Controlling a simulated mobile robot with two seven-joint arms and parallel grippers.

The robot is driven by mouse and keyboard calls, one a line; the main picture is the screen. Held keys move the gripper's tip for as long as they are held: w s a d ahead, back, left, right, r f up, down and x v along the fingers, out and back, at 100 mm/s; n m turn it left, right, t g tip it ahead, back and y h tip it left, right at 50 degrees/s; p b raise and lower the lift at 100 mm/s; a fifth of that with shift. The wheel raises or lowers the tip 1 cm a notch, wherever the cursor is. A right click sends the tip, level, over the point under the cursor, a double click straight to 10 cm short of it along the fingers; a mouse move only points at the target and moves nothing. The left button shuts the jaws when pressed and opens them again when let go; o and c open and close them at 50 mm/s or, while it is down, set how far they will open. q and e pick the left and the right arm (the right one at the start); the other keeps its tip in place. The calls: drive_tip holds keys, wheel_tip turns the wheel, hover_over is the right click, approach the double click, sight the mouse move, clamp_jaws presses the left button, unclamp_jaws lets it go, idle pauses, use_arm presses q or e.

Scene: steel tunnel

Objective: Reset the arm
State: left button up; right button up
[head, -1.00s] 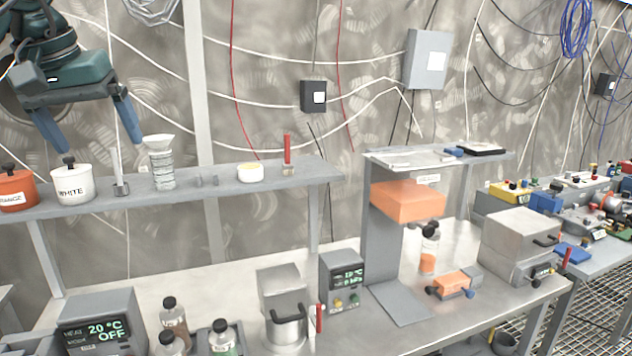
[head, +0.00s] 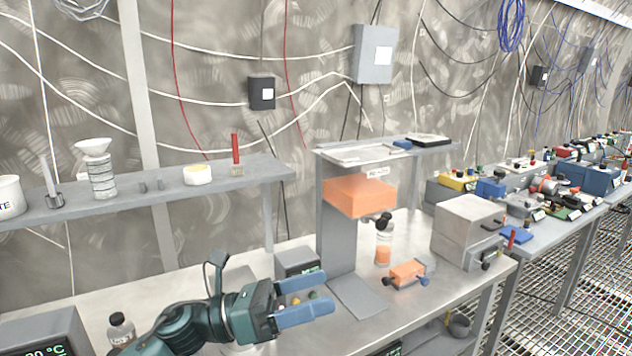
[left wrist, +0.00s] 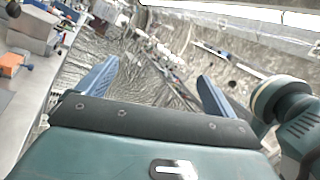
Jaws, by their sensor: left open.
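My left gripper (head: 304,299) is low over the bench in the head view, its arm coming in from the lower left. Its two blue fingers are apart with nothing held between them, and they point right. In the left wrist view the same open fingers (left wrist: 158,85) frame the tunnel floor and far wall. The gripper hides part of a small instrument (head: 297,262) on the bench. My right gripper is not in either view.
An orange block (head: 358,197) on a grey stand, an orange-filled bottle (head: 383,246) and a small orange device (head: 407,272) are right of the gripper. A metal box (head: 465,226) stands farther right. A shelf (head: 130,200) runs behind.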

use_arm(q)
drive_tip(key=s+a+f+n+t+y, duration=0.1)
drive_tip(key=a+f+n+t+y, duration=0.5)
drive_tip(key=n, duration=1)
drive_tip(key=s+a+f+n+t+y, duration=0.15)
drive_tip(key=f+n+t+y, duration=0.45)
drive_tip(key=f+n, duration=0.8)
drive_tip(key=s+a+f+n+g+y, duration=0.2)
drive_tip(key=s+a+f+n+y, duration=0.1)
drive_tip(key=s+f+n, duration=0.4)
drive_tip(key=s+a+f+n+g+y, duration=0.3)
drive_tip(key=s+a+f+n, duration=0.1)
drive_tip(key=s+f+n, duration=0.4)
wheel_tip(320, 180, down, 2)
drive_tip(key=shift+s+a, duration=0.15)
drive_tip(key=shift+s, duration=0.1)
drive_tip(key=shift+c, duration=0.3)
